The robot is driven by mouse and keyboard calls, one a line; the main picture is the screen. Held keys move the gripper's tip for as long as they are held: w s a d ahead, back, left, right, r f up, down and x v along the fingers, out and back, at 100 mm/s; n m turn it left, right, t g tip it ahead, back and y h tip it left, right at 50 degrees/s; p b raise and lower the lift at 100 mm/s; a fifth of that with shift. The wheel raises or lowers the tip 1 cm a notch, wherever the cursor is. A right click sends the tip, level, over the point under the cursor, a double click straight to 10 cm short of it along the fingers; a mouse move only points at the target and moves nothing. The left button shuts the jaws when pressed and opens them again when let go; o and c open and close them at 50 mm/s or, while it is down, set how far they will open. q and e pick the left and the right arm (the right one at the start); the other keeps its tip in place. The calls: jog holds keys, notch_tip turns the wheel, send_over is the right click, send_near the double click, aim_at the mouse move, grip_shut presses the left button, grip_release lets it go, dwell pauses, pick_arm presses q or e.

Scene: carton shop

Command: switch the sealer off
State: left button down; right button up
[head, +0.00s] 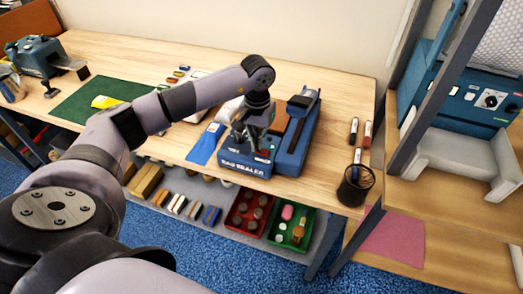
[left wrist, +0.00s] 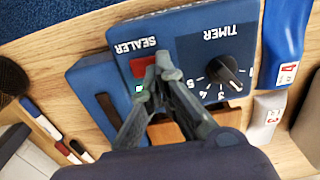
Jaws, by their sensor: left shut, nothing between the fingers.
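The blue bag sealer (head: 245,168) stands on the wooden table, its lettered front toward me. In the left wrist view its panel (left wrist: 185,45) appears upside down, with a red switch (left wrist: 141,67) beside the word SEALER and a black timer knob (left wrist: 229,74). A small green light (left wrist: 139,88) shows by the switch. My left gripper (left wrist: 164,70) is shut and empty, its fingertips at the switch's edge and partly covering it; I cannot tell if they touch. In the head view the left gripper (head: 256,143) is over the sealer's front. My right gripper is not in view.
Another blue machine (head: 470,95) stands on the right shelf.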

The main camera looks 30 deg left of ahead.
pick_arm(q)
jog(key=shift+f+b, duration=0.55)
jog(key=shift+f, duration=0.1)
jog(key=shift+r, duration=0.2)
jog(key=shift+r+p, duration=1.7)
jog(key=shift+r, duration=1.7)
